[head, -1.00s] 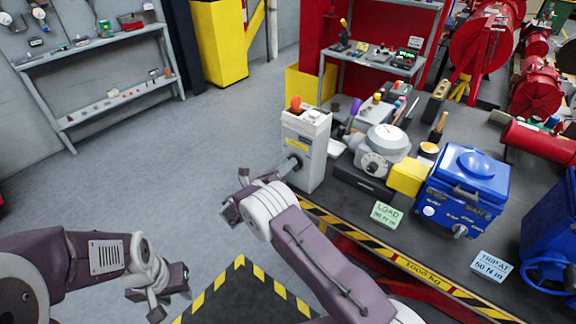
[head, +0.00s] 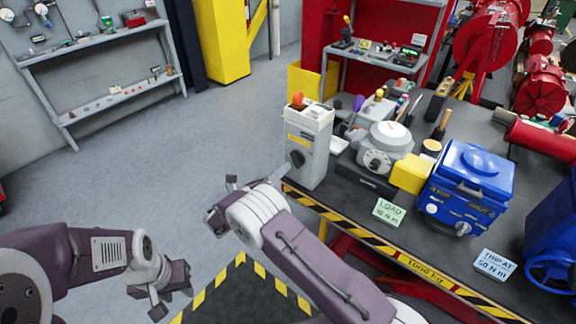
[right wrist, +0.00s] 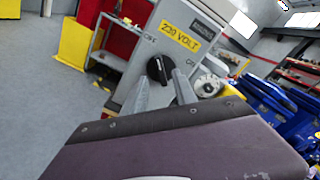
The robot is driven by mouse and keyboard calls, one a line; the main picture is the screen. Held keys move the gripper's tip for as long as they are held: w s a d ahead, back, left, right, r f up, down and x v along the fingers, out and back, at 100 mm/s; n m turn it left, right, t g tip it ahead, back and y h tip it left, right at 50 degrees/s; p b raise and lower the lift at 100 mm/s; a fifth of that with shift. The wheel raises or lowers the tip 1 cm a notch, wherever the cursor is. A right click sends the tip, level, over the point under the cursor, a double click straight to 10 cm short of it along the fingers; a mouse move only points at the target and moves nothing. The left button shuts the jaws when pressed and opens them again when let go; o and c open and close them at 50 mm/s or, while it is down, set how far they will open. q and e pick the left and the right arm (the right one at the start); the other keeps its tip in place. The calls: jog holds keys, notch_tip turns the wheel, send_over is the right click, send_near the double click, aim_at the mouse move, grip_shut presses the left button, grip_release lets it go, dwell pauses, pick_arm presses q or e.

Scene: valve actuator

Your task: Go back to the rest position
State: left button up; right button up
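My left gripper (head: 174,290) is low at the left of the head view, over bare floor; its fingers stand apart and hold nothing. My right gripper (head: 222,202) is left of the workbench in the head view, empty. In the right wrist view its two fingers (right wrist: 162,95) are spread, with a gap between them. The grey switch box (head: 309,140) stands upright at the bench's left corner. Its black knob (head: 296,158) faces my right gripper; the knob (right wrist: 157,70) also shows in the right wrist view beyond the fingertips, apart from them.
The workbench (head: 336,203) has a striped front edge. It bears a grey gauge unit (head: 383,148), a yellow coupling (head: 410,174), a blue actuator (head: 468,188) and cards. The floor left of the bench is clear.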

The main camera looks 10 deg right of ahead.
jog(key=v, duration=0.3)
jog(key=shift+s+a, duration=0.25)
jog(key=shift+s, duration=0.05)
jog(key=s+d+f+m+g+y, duration=0.4)
jog(key=s+d+m+g, duration=0.6)
jog(key=s+d+m, duration=0.2)
jog(key=s+a+m+y, duration=0.4)
jog(key=s+m+y, duration=0.6)
jog(key=s+m, duration=0.5)
jog(key=m, duration=0.7)
jog(key=shift+a+f+m, duration=0.15)
jog(key=shift+f+m, duration=0.15)
jog(key=shift+f, duration=0.1)
